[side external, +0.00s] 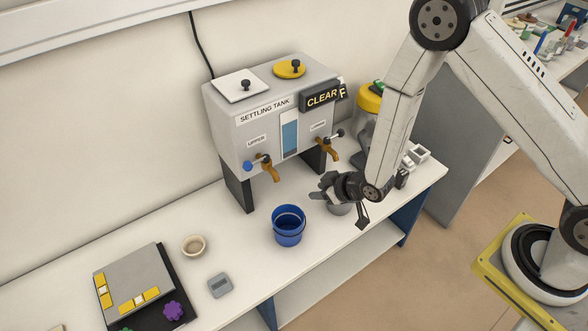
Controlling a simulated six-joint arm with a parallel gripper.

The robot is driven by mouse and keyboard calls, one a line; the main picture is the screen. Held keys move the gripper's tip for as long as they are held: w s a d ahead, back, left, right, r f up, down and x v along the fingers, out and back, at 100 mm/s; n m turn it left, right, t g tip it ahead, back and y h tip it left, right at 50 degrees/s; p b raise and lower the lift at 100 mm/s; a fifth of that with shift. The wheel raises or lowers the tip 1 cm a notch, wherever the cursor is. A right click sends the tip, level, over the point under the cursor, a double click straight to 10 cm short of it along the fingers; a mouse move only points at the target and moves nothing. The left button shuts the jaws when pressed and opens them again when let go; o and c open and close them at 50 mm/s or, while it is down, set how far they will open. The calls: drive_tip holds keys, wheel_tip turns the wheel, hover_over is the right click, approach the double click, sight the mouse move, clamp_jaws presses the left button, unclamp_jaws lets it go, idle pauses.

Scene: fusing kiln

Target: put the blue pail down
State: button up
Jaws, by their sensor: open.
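The blue pail (288,228) stands upright on the white bench top (240,240), in front of the settling tank and below its upper tap. It looks empty inside, though its bottom is dark. My gripper (316,196) is open just right of the pail and a little above its rim. A gap shows between the fingers and the pail, and nothing is seen between the fingers. A grey round vessel (341,209) stands behind my gripper and is partly hidden by it.
A beige bowl (193,245), a small grey box (220,285) and a dark panel with yellow pieces (146,284) lie to the left. The bench's front edge is close to the pail.

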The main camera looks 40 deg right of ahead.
drive_tip(key=s+d+r+m+g+h, duration=0.1)
drive_tip(key=s+d+r+g, duration=0.2)
drive_tip(key=s+d+r, duration=0.2)
drive_tip(key=s+d+r+m+g+h, duration=0.1)
drive_tip(key=s+d+r+m+g, duration=0.1)
drive_tip(key=s+r, duration=0.7)
wheel_tip(320, 180, up, 4)
drive_tip(key=d+g, duration=0.1)
drive_tip(key=d, duration=0.1)
drive_tip(key=shift+s+d+f+m+g, duration=0.2)
drive_tip(key=shift+s+d+m+g, duration=0.1)
drive_tip(key=shift+d, duration=0.1)
